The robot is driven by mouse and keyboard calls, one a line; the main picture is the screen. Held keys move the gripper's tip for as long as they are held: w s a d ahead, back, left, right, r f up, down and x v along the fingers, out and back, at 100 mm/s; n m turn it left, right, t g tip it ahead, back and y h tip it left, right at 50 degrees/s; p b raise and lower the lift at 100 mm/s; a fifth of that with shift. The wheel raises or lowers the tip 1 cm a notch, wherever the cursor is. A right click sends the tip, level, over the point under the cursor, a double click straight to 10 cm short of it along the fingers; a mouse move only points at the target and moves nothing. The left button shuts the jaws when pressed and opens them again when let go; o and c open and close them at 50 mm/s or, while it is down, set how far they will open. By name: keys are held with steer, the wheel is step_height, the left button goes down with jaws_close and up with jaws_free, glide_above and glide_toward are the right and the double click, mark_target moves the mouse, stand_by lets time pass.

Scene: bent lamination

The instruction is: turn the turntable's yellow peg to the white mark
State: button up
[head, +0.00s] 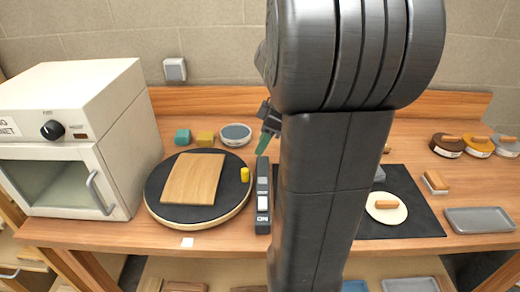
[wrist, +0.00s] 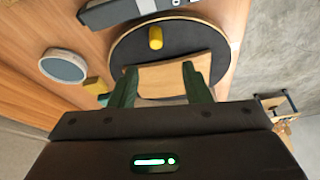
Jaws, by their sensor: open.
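The turntable (head: 190,214) is a black disc with a pale wooden rim, left of my arm in the head view; it also shows in the wrist view (wrist: 200,38). A tan wooden board (head: 194,179) lies across it. The yellow peg (head: 245,174) stands upright near the disc's right edge, and shows beyond my fingers in the wrist view (wrist: 155,38).
A black switch box (head: 263,197) stands close right of the turntable. A white oven (head: 80,140) is at the left. Teal and yellow blocks (head: 205,137) and a round grey-topped container (head: 236,134) sit behind. A dark mat (head: 420,215) lies right of my arm.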

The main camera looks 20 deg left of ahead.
mark_target(245, 170)
steer(key=x, duration=0.9)
steer(key=p+x, duration=0.1)
steer(key=x, duration=0.3)
steer(key=shift+w+a+f, duration=0.2)
steer(key=shift+w+a, duration=0.1)
steer(key=shift+a, duration=0.1)
steer(key=shift+c, duration=0.4)
jaws_close()
